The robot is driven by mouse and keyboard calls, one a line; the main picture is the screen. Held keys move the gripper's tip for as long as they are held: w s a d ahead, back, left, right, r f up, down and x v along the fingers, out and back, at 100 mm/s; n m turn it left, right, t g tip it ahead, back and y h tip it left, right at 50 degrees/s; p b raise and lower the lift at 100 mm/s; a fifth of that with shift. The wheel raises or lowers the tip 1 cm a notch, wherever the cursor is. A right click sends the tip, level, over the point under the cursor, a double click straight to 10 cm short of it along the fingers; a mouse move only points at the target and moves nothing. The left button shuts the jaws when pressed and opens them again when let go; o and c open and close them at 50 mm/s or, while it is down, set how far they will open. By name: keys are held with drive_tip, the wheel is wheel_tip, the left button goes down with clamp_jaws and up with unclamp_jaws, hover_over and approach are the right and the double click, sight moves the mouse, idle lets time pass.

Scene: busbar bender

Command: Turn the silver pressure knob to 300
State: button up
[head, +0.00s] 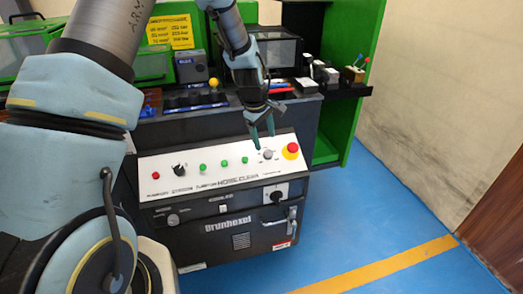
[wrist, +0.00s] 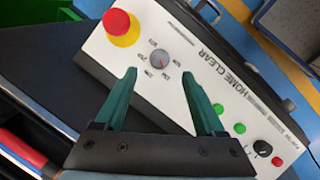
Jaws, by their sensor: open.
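The silver pressure knob (head: 268,154) sits on the white sloped control panel (head: 215,172), just left of the red emergency button (head: 291,151). In the wrist view the silver knob (wrist: 158,60) shows with a printed scale around it; its numbers are too small to read surely. My gripper (head: 263,143) is open and empty above the panel, close to the knob. In the wrist view my gripper (wrist: 165,90) has its two green fingers apart, with the knob beyond the gap between their tips. I cannot see any contact with the knob.
The red button with yellow base (wrist: 121,28) stands beside the knob. Green buttons (head: 224,163), a black selector knob (head: 179,170) and a small red button (head: 155,176) line the panel. Behind are the machine's black bed and green cabinet (head: 345,40). The blue floor at right is clear.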

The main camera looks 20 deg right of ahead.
sight(269, 154)
drive_tip(key=x, duration=0.7)
drive_tip(key=shift+s, duration=0.1)
drive_tip(key=shift+c, duration=0.4)
clamp_jaws()
